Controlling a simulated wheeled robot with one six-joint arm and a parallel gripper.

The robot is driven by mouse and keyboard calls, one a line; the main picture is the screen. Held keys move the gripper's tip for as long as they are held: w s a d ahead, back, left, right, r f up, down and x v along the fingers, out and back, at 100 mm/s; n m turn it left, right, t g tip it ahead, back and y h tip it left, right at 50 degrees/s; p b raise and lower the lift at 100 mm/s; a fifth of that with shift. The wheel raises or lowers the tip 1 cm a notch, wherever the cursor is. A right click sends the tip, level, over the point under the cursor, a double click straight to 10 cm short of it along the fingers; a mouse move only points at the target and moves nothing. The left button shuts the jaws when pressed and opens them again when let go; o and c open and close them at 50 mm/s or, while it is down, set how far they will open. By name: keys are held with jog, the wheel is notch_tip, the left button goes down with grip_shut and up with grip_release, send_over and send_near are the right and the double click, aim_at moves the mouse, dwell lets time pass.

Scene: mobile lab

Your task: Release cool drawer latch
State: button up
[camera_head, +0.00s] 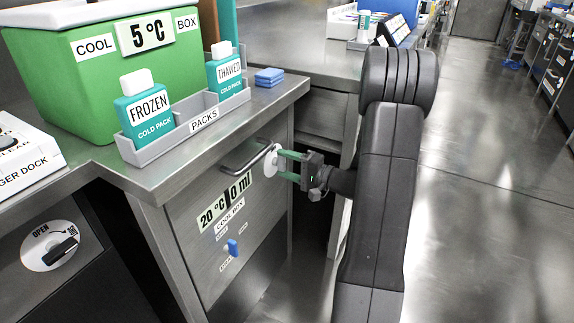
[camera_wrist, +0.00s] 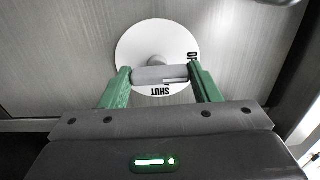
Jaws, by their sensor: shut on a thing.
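The cool drawer front (camera_head: 205,262) is a grey metal panel with a bar handle and a label about a cool box. Near its upper right is a round white latch plate (camera_head: 271,161), which also shows in the wrist view (camera_wrist: 139,45). A grey latch bar (camera_wrist: 160,75) lies across the plate, left to right in the wrist view. Upside-down SHUT shows just below the bar, and a partly hidden word starting with O is at its right end. My gripper (camera_head: 279,163) has its green fingers shut on the bar's two ends.
The drawer's bar handle (camera_head: 243,164) is just left of the plate. A blue slider (camera_head: 232,247) sits lower on the front. Above, the counter holds a green cool box (camera_head: 90,75) and a grey packs tray (camera_head: 183,138). Open floor (camera_head: 490,200) lies to the right.

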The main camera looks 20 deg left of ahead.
jog(key=o, duration=1)
jog(key=d+p, duration=0.1)
jog(key=d, duration=0.3)
jog(key=d+p, duration=0.1)
jog(key=d, duration=0.4)
jog(key=s+d+p, duration=0.1)
jog(key=d, duration=0.3)
jog(key=shift+d, duration=0.4)
jog(key=shift+a, duration=0.15)
jog(key=a+b, duration=0.1)
jog(key=a, duration=0.3)
jog(key=a+b, duration=0.1)
jog(key=a, duration=0.4)
jog(key=w+a+b, duration=0.1)
jog(key=a, duration=0.3)
jog(key=shift+a, duration=0.3)
